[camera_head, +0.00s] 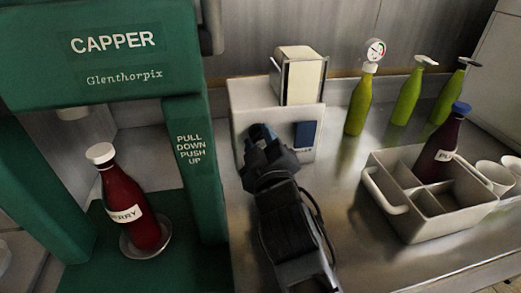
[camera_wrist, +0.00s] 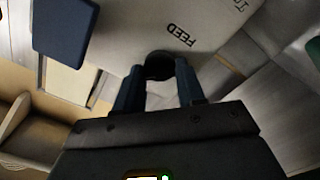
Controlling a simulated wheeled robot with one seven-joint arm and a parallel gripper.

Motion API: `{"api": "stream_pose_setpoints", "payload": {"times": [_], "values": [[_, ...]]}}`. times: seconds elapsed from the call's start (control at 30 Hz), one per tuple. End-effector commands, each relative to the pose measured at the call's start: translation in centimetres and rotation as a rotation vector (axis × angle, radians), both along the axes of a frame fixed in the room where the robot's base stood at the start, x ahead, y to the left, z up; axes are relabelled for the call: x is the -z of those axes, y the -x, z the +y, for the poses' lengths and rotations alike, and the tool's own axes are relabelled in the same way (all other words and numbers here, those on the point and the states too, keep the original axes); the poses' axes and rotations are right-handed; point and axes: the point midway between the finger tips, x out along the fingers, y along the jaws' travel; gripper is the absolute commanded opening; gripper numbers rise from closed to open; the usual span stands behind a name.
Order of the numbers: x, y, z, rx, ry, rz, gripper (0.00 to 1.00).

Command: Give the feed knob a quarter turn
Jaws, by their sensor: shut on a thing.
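The feed knob (camera_wrist: 159,66) is a dark round knob on the pale front of a dispenser box, below the printed word FEED in the wrist view. My gripper (camera_wrist: 158,84) has its two blue-grey fingers on either side of the knob and is shut on it. In the head view my gripper (camera_head: 262,135) is against the left part of the dispenser's front (camera_head: 308,160) and hides the knob. I cannot tell the knob's turn angle.
A blue panel (camera_head: 304,135) is on the dispenser front, right of my gripper. The green capper (camera_head: 187,205) stands left with a red bottle (camera_head: 133,205) in it. A grey divided caddy (camera_head: 412,232) holds a dark bottle (camera_head: 443,145). Green bottles (camera_head: 358,105) stand behind.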

Motion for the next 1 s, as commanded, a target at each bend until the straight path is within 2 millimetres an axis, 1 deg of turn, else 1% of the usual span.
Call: {"api": "stream_pose_setpoints", "payload": {"times": [0.03, 0.4, 0.6, 0.8, 1.0], "values": [[0.54, 0.01, -0.01, 0.001, -0.042, 0.013, 0.08], [0.49, 0.01, 0.01, 0.000, -0.375, 0.110, 0.08], [0.45, 0.02, -0.01, 0.001, -0.529, 0.155, 0.08], [0.37, 0.01, 0.01, 0.001, -0.640, 0.187, 0.08], [0.30, 0.00, 0.00, 0.002, -0.705, 0.207, 0.08]]}}
